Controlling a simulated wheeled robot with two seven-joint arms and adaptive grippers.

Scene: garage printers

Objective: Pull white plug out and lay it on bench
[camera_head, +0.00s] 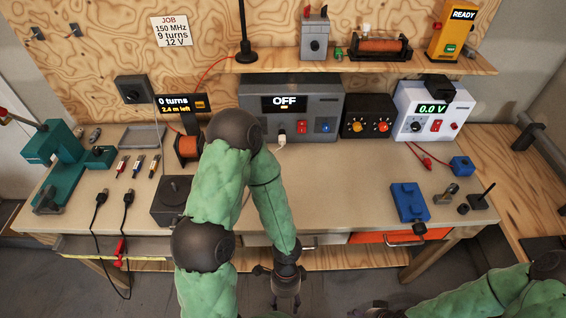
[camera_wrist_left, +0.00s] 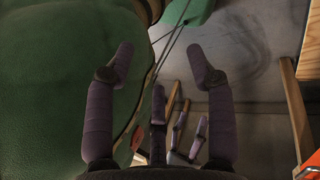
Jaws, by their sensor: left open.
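The white plug (camera_head: 281,138) sits at the front of the grey box marked OFF (camera_head: 291,103), at the back of the bench (camera_head: 330,180). My left gripper (camera_head: 285,298) hangs low at the front edge of the bench, well apart from the plug.
A spool (camera_head: 188,146) and a dark square block (camera_head: 171,197) stand left of my arm. Black leads (camera_head: 127,199) hang over the front edge. A blue box (camera_head: 408,201) stands at the right. The bench middle, right of my arm, is clear.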

